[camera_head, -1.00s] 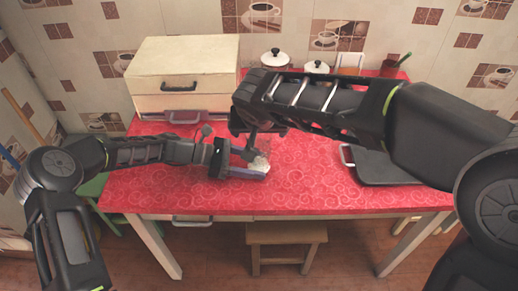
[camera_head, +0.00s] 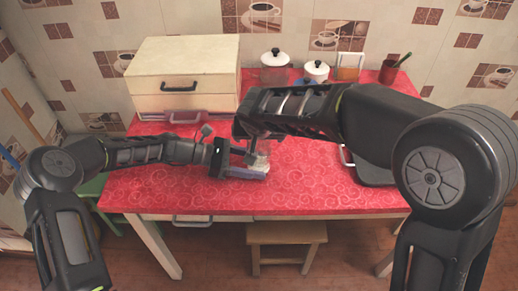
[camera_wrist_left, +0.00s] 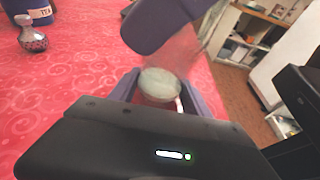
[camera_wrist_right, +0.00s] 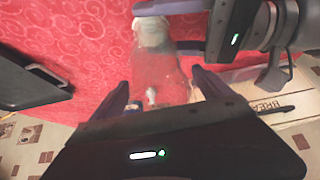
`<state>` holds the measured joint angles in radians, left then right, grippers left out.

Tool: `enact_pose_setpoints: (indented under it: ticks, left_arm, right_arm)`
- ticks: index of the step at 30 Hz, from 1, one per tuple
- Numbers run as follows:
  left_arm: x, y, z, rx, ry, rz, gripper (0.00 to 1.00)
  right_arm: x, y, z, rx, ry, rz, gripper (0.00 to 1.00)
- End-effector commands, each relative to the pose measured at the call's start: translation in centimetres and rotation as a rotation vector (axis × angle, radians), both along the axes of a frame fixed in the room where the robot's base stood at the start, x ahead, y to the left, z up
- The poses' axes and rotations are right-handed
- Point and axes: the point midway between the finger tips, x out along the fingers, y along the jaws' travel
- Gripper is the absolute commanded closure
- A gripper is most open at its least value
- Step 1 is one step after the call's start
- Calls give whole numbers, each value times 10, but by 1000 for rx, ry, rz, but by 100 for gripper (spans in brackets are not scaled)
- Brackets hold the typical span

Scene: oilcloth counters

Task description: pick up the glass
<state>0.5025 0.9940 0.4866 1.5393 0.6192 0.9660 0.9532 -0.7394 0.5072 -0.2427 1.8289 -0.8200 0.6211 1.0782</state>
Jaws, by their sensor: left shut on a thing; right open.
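A clear glass with a whitish bottom (camera_head: 262,160) is over the red table, partly covered by my grippers in the head view. In the left wrist view the glass (camera_wrist_left: 160,86) is between the fingers of my left gripper (camera_head: 245,172), which is shut on it. In the right wrist view the glass (camera_wrist_right: 153,65) extends toward my right gripper (camera_wrist_right: 160,92). My right gripper is open, with its fingers on either side of the glass's near end; I cannot tell whether they touch it.
The red-covered table (camera_head: 330,195) has a cream box (camera_head: 185,65) at back left and white-lidded jars (camera_head: 274,72) behind. A dark tray (camera_head: 375,172) lies right of the grippers. A metallic shaker (camera_wrist_left: 32,38) stands near a blue tin (camera_wrist_left: 28,10). A stool (camera_head: 286,232) stands in front.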

Motion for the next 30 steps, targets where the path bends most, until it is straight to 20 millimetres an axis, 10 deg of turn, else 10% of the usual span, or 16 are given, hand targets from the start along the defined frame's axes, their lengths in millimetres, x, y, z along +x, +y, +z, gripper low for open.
enact_pose_setpoints:
  ticks: [19,30]
  left_arm:
    - [0,0,0,0,0,1,67]
    - [0,0,0,0,0,1,67]
  right_arm:
    - [1,0,-2,1,0,1,12]
    - [1,0,-2,1,0,1,42]
